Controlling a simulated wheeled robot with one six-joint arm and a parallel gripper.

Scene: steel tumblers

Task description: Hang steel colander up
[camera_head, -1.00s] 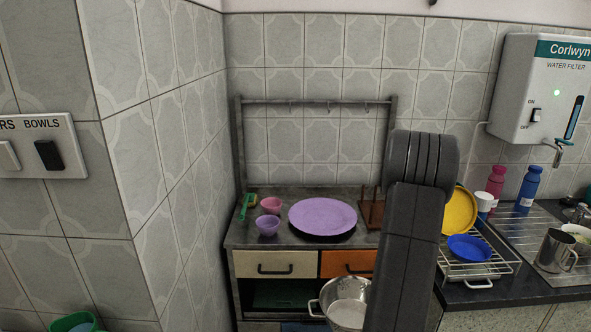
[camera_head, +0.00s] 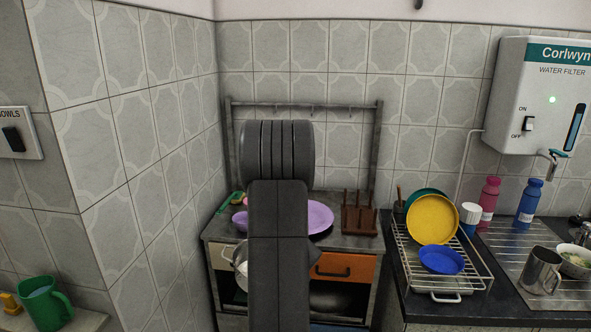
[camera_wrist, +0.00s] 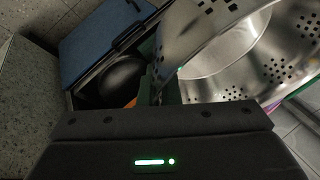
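The steel colander (camera_wrist: 232,85) fills the upper right of the wrist view, tilted, with holes in its wall. My gripper (camera_wrist: 157,92) appears shut on its rim; the fingertips are mostly hidden. In the head view a sliver of the colander (camera_head: 239,258) shows left of my arm, with a handle loop at its left side; my arm covers the rest and the gripper. The colander is in front of the cabinet, below its top. The grey rail (camera_head: 345,106) with several small hooks runs across the rack behind and above, partly behind my arm.
A purple plate (camera_head: 321,216) and a wooden rack (camera_head: 360,216) stand on the cabinet top. An orange drawer (camera_head: 345,268) is below. On the right are a wire dish rack (camera_head: 415,275) with yellow and blue plates, and a steel mug (camera_head: 541,270). A green mug (camera_head: 45,303) is at lower left.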

